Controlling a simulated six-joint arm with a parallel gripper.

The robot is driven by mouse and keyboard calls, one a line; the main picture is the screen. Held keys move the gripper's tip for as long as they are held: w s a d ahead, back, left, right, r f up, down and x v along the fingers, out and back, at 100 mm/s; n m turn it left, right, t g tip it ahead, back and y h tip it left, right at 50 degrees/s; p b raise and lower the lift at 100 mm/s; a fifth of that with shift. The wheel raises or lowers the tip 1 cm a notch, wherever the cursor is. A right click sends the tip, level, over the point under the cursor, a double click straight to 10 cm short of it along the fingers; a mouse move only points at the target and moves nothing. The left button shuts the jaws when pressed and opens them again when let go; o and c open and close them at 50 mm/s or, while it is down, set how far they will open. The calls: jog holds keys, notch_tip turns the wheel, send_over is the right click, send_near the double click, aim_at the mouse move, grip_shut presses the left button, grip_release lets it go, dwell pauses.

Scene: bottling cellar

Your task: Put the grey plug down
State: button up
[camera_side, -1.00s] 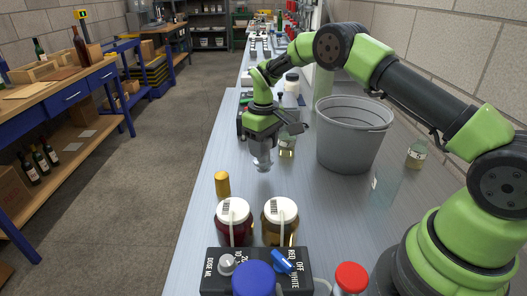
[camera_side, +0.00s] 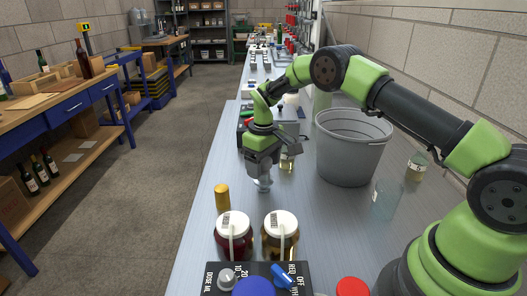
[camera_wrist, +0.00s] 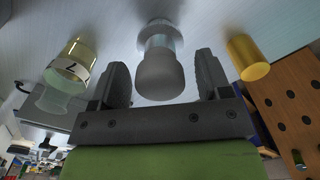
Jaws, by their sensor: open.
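The grey plug (camera_wrist: 160,76) is a pale, rounded stopper with a narrower shiny part and a wide disc at its far end. In the wrist view it sits between the two fingers of my gripper (camera_wrist: 162,62), with a gap on each side. My gripper is open around it. In the side view the plug (camera_side: 264,184) shows under my gripper (camera_side: 262,165), upright, with its lower end at the bench top. The fingers hide its upper part there.
A gold cylinder (camera_side: 222,197) stands to the left, with two white-lidded jars (camera_side: 233,232) (camera_side: 281,232) in front. A grey bucket (camera_side: 350,155) stands to the right. A small labelled bottle (camera_side: 287,161) is close behind my gripper. The bench between plug and jars is clear.

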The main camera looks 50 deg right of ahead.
jog(key=s+a+r+m+t, duration=0.1)
jog(key=s+r, duration=0.1)
jog(key=r, duration=0.9)
jog(key=s+a+r+t, duration=0.1)
jog(key=s+a+r, duration=0.1)
jog(key=r, duration=0.8)
jog(key=s+a+r+m+t+y, duration=0.15)
jog(key=s+r, duration=0.25)
jog(key=s, duration=0.4)
jog(key=s+a+r+m+t, duration=0.1)
jog(key=s+a+r+t, duration=0.15)
jog(key=s, duration=0.55)
jog(key=s+a+f+m+t, duration=0.1)
jog(key=s+f, duration=0.1)
jog(key=s, duration=0.6)
jog(key=shift+a+f+m, duration=0.15)
jog(key=shift+a+m, duration=0.05)
jog(key=shift+m, duration=0.15)
